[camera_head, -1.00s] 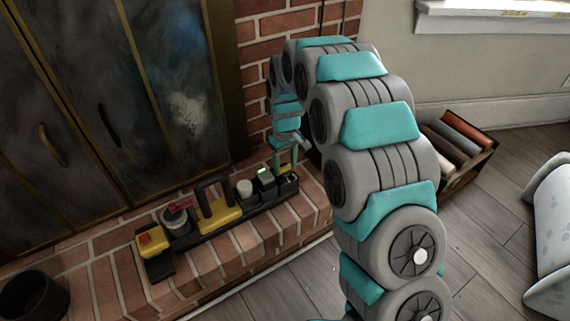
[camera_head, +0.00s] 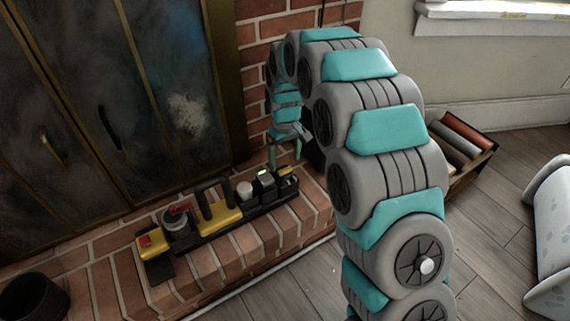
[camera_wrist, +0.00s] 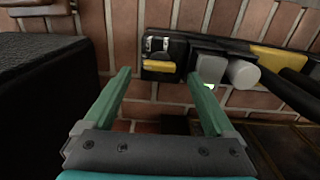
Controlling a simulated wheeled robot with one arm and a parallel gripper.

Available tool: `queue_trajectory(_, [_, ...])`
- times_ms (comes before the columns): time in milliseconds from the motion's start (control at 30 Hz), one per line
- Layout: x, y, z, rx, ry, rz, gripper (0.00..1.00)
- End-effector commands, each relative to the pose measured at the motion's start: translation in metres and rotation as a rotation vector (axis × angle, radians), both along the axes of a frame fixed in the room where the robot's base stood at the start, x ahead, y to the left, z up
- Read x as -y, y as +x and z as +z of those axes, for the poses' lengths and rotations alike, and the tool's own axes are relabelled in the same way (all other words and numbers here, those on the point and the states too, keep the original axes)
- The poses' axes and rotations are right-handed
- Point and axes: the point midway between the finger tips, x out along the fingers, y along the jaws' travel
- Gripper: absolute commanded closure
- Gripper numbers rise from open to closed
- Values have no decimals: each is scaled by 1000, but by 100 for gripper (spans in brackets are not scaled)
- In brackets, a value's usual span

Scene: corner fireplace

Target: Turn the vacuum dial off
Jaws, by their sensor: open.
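A long black device (camera_head: 235,222) lies on the brick hearth, with several fittings in a row. A light grey round knob (camera_head: 244,190) and a box with a green light (camera_head: 265,180) are near the right end. My gripper (camera_head: 284,152) is open and empty above the right end. In the wrist view, the end block with a yellow bar (camera_wrist: 160,66) shows between my fingertips (camera_wrist: 160,76), and grey knobs (camera_wrist: 243,72) show to the right.
Dark fireplace doors (camera_head: 110,110) stand behind. A black pot (camera_head: 32,300) is at lower left. A crate of rolls (camera_head: 462,150) stands right of my arm.

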Motion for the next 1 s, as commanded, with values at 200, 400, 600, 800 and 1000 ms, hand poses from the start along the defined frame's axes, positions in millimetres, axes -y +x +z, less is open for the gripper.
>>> queue_trajectory(200, [0, 0, 34, 1, 1, 0, 10])
queue_trajectory(400, [0, 0, 41, 1, 0, 0, 10])
queue_trajectory(600, [0, 0, 41, 1, 1, 0, 10])
queue_trajectory(800, [2, -2, 44, 0, 0, -3, 10])
queue_trajectory(1000, [26, -29, 74, -8, -2, -57, 10])
